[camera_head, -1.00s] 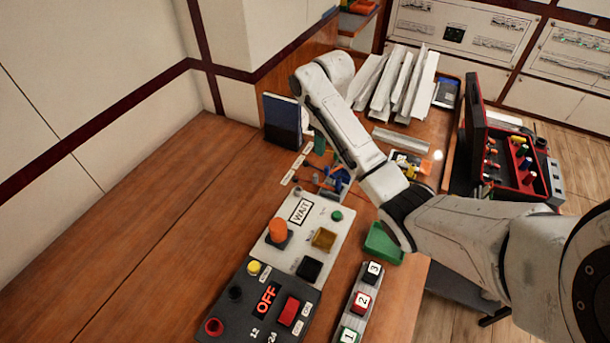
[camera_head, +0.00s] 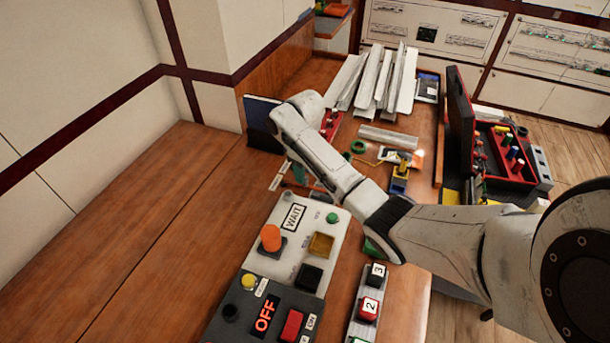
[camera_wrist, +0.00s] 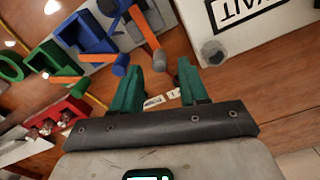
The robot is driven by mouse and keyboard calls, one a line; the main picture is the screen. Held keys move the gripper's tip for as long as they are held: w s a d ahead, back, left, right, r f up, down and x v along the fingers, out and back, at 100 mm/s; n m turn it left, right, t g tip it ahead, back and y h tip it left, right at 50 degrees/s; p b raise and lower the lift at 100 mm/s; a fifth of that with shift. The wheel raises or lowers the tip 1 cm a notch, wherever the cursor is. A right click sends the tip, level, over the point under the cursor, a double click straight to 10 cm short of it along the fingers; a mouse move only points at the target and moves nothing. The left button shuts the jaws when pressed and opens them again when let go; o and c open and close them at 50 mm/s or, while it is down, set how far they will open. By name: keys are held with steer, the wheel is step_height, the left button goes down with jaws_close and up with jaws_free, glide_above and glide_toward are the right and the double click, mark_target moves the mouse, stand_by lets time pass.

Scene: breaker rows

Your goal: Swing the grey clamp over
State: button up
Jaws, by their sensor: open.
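In the wrist view, what looks like the grey clamp (camera_wrist: 159,60) shows as an orange lever (camera_wrist: 145,25) with a grey knob at its end. Its body is hard to make out. My gripper (camera_wrist: 158,74) is open, its two green fingers apart and empty. The grey knob appears between the fingertips, closer to the left finger; I cannot tell whether they touch. In the head view my arm hides the clamp and most of the gripper.
In the wrist view a blue clamp (camera_wrist: 90,38), a green clamp (camera_wrist: 33,66) and a red part (camera_wrist: 58,112) lie to the left. The WAIT panel (camera_head: 338,222) is close by; its grey knob (camera_wrist: 213,52) is near the right finger. The left tabletop (camera_head: 150,225) is clear.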

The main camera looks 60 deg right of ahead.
steer(key=shift+f, duration=1.05)
jaws_close()
